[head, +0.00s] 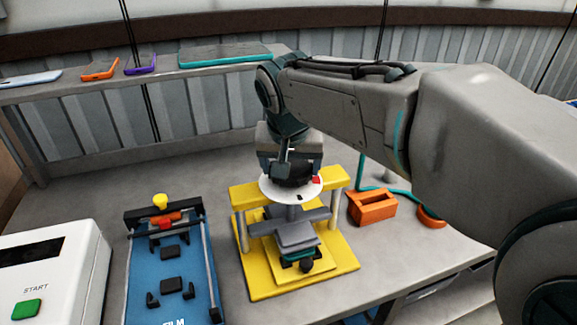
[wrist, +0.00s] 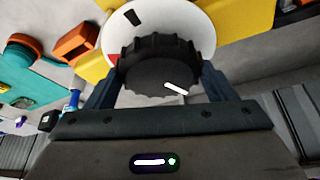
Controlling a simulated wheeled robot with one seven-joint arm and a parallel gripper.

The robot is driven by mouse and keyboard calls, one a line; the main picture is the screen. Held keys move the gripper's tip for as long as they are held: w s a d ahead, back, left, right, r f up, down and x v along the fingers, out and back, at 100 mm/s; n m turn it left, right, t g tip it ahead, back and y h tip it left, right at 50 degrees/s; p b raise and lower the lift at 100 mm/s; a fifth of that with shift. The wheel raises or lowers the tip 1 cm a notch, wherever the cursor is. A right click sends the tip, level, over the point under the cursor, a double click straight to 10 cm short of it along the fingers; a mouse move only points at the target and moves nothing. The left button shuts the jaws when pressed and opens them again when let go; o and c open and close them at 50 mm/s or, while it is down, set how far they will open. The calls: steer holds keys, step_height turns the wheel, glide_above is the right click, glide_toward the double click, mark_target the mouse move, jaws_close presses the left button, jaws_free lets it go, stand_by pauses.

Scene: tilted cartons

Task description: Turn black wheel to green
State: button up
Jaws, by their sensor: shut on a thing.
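The black wheel (wrist: 158,65) has a ridged rim and a white line on it, which lies on the side towards my gripper's palm, slightly right. It sits over a white dial disc (wrist: 190,18); the disc bears a red mark (wrist: 113,58) and a black mark (wrist: 131,18). No green mark shows on the visible part of the disc. My gripper (head: 291,170) comes down from above, its two fingers closed on opposite sides of the wheel. In the head view the wheel is mostly hidden by my gripper. The disc tops a yellow press (head: 250,265) with grey plates.
A blue fixture (head: 144,262) and a white machine with a green START button (head: 26,308) stand left. An orange block (head: 372,207) and a teal cable lie right of the press. A back shelf (head: 160,82) holds several flat phone-like things.

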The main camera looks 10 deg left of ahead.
steer(key=m, duration=0.1)
steer(key=m+h, duration=0.1)
steer(key=m, duration=0.1)
steer(key=m+b, duration=0.1)
steer(key=shift+s+a+f+m+h, duration=0.1)
steer(key=shift+a+m+h, duration=0.2)
steer(key=shift+h, duration=0.1)
steer(key=m+g+h, duration=0.1)
steer(key=m, duration=0.3)
steer(key=shift+m, duration=0.3)
steer(key=m+g, duration=0.1)
steer(key=m, duration=0.1)
steer(key=m+h+p, duration=0.1)
steer(key=m, duration=0.1)
steer(key=shift+a+m+g, duration=0.1)
steer(key=shift+m+g, duration=0.2)
steer(key=shift+g, duration=0.1)
steer(key=m, duration=0.1)
steer(key=m+g+p, duration=0.1)
steer(key=m, duration=0.1)
steer(key=m+p, duration=0.1)
steer(key=shift+w+m+g+h, duration=0.3)
steer(key=shift+m+g+h, duration=0.1)
steer(key=o, duration=0.9)
steer(key=shift+o, duration=0.5)
steer(key=shift+s+r, duration=0.15)
steer(key=shift+r, duration=0.05)
